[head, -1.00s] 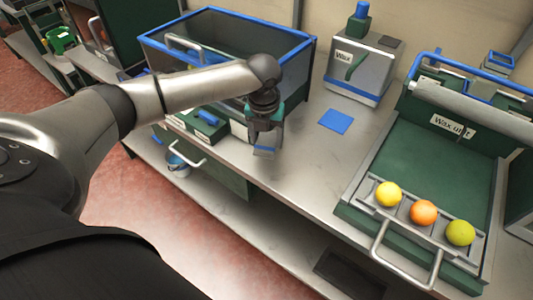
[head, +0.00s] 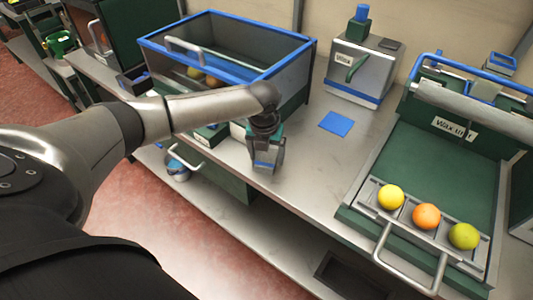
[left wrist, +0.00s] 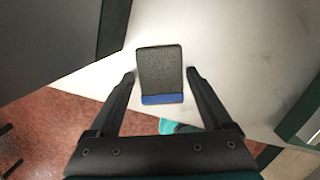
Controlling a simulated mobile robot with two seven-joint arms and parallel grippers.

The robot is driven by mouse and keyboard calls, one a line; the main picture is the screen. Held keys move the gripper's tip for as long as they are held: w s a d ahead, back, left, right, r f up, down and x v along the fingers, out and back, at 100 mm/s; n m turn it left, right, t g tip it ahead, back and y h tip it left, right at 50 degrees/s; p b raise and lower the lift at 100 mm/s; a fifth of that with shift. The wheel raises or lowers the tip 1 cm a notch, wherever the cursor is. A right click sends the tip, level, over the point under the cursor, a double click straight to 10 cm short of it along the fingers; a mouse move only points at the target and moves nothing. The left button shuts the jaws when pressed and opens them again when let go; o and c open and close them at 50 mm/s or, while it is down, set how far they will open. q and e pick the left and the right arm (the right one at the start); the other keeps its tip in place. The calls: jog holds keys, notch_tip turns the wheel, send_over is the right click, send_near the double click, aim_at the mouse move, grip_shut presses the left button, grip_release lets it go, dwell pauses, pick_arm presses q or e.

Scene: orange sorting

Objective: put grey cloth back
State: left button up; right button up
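The grey cloth (left wrist: 160,68) looks like a small flat pad with a blue band along one edge. In the left wrist view it sits between my left gripper's two fingers (left wrist: 160,78), close to both tips and sticking out past them. A flat blue square (head: 337,123) lies bare on the bench to the right. My right gripper is out of view.
A blue-rimmed bin (head: 280,68) with oranges inside stands behind my left arm. A wax dispenser (head: 361,68) stands behind the blue square. At the right, the wax unit's rack (head: 375,205) holds three fruits. The bench (head: 315,165) between is clear.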

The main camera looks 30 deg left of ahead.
aim_at(265, 163)
pick_arm(q)
jog(key=shift+o, duration=0.9)
notch_tip(265, 163, up, 12)
jog(key=s+p, duration=0.1)
jog(key=p, duration=0.2)
jog(key=shift+s+d, duration=0.3)
jog(key=shift+s, duration=0.05)
